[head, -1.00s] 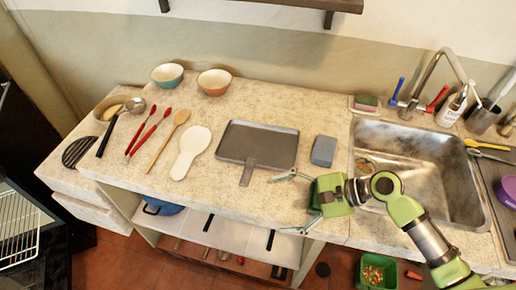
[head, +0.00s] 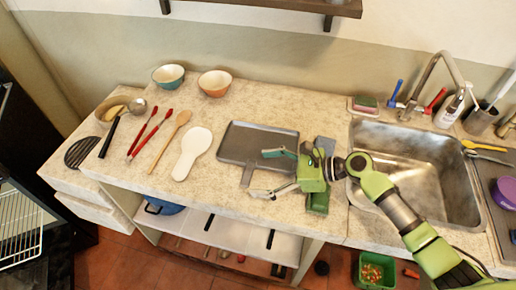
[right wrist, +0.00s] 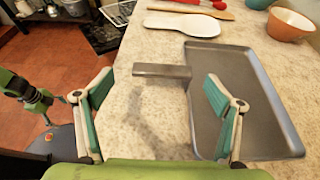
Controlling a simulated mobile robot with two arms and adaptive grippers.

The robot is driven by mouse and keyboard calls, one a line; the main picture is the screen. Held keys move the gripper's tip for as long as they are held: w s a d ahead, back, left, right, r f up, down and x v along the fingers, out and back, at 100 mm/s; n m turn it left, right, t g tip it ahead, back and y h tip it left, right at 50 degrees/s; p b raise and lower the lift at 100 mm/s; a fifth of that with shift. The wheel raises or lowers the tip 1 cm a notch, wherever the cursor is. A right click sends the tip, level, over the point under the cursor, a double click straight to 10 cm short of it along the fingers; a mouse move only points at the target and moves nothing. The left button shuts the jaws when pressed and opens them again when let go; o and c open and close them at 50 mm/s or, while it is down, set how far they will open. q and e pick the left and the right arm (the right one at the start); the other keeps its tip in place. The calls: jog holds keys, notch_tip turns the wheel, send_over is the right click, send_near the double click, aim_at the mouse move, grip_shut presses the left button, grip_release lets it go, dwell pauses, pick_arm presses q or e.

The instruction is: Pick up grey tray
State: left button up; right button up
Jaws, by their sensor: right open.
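The grey tray (head: 237,140) lies flat on the stone counter in the head view, with its short handle pointing to the front edge. In the right wrist view the tray (right wrist: 262,125) is on the right, and its handle (right wrist: 161,71) shows ahead between the fingers. My right gripper (head: 266,173) is open and empty beside the handle, over the counter. In the right wrist view the two teal finger pads (right wrist: 158,102) are spread wide on either side of the handle, not touching it. My left gripper is not visible in the head view.
A grey block (head: 325,144) stands right of the tray, partly hidden by my gripper. A white spoon rest (head: 192,150) and utensils lie to the left. Two bowls (head: 214,83) stand at the back. The sink (head: 415,160) is on the right.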

aim_at(248, 171)
jog(key=p+x, duration=0.1)
jog(key=x, duration=0.4)
jog(key=shift+w+f, duration=0.2)
jog(key=shift+f, duration=0.05)
jog(key=shift+d, duration=0.1)
jog(key=c, duration=1.6)
